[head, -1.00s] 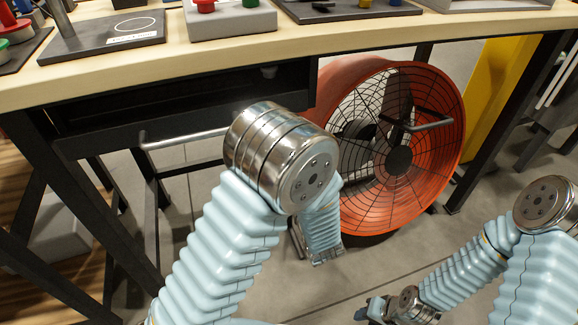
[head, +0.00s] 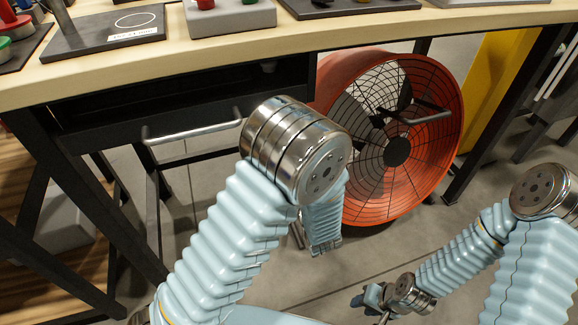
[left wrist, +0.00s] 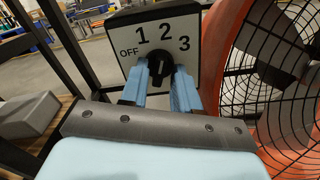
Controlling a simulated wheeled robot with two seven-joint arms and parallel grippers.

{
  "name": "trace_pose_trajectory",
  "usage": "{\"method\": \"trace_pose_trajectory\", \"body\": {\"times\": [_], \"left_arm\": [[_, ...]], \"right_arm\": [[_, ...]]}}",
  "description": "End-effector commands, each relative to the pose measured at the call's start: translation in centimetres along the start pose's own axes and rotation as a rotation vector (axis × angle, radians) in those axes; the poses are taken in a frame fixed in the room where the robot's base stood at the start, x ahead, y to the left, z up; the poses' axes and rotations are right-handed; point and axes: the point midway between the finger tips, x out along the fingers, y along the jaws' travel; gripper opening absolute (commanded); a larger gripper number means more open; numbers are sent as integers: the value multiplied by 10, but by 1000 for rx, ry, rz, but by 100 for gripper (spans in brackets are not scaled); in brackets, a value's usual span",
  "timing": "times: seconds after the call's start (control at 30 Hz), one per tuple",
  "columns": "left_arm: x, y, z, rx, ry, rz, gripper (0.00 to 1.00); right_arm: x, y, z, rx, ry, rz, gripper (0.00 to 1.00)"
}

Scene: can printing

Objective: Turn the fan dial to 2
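The fan dial (left wrist: 158,69) is a black knob on a white panel marked OFF, 1, 2 and 3 in the left wrist view. The knob appears to point roughly up, between 1 and 2; its exact setting is unclear. My left gripper (left wrist: 161,77) is open, with a light blue finger on each side of the knob; I cannot tell whether they touch it. In the head view my left arm hides the dial. The orange fan (head: 397,150) stands on the floor under the table. My right gripper (head: 372,300) hangs low at the bottom, small and partly obscured; its opening is unclear.
The wooden table (head: 300,40) runs across the top, with a dark drawer and its metal handle (head: 195,133) below. Black table legs stand on both sides. A yellow panel (head: 495,85) is behind the fan at right. Floor in front of the fan is clear.

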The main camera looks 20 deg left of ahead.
Motion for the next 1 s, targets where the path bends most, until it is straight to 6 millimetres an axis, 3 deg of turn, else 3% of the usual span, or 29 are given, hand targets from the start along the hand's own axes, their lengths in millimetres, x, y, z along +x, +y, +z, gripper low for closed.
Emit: {"method": "trace_pose_trajectory", "body": {"times": [0.3,0.43,0.8,1.0], "left_arm": [[0,0,1,-2,-2,1,38],[-10,-1,1,-2,-3,-1,38],[-95,-1,0,-1,-3,-4,38],[-128,-1,0,-1,-3,-2,38]], "right_arm": [[0,0,0,0,0,0,38],[0,0,0,0,1,0,38],[4,3,-1,2,3,2,38],[4,4,-1,2,3,3,38]]}}
